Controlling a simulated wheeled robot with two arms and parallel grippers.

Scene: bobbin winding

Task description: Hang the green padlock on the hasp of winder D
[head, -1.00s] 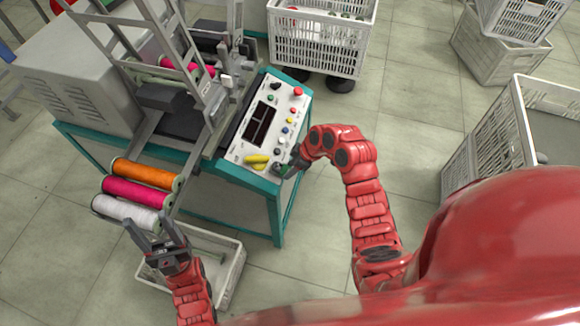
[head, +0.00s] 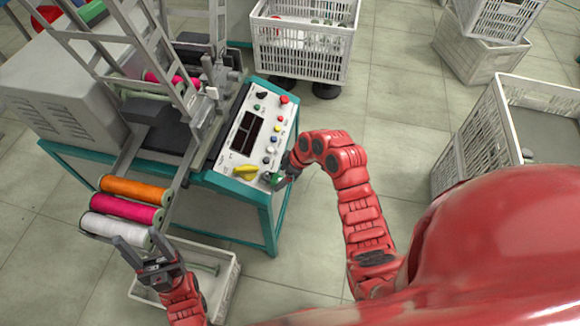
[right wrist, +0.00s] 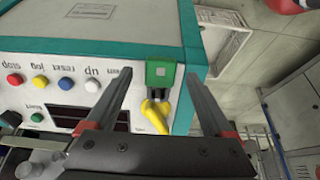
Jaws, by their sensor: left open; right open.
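The winder's control panel (head: 258,130) has a yellow hasp-like part (head: 245,172) near its front corner. The green padlock (right wrist: 160,73) is by that corner in the right wrist view, its dark shackle pointing towards the yellow part (right wrist: 155,115). The shackle overlaps the yellow part; I cannot tell whether it passes through it. My right gripper (head: 276,180) is at the panel corner, open, with its fingers apart on either side of the padlock in the right wrist view.
Orange (head: 135,190) and pink (head: 127,207) spools sit behind the white one. A white bin (head: 228,285) is on the floor below. A white crate (head: 345,50) stands behind the panel, and another crate (head: 470,140) stands at right. Floor between them is clear.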

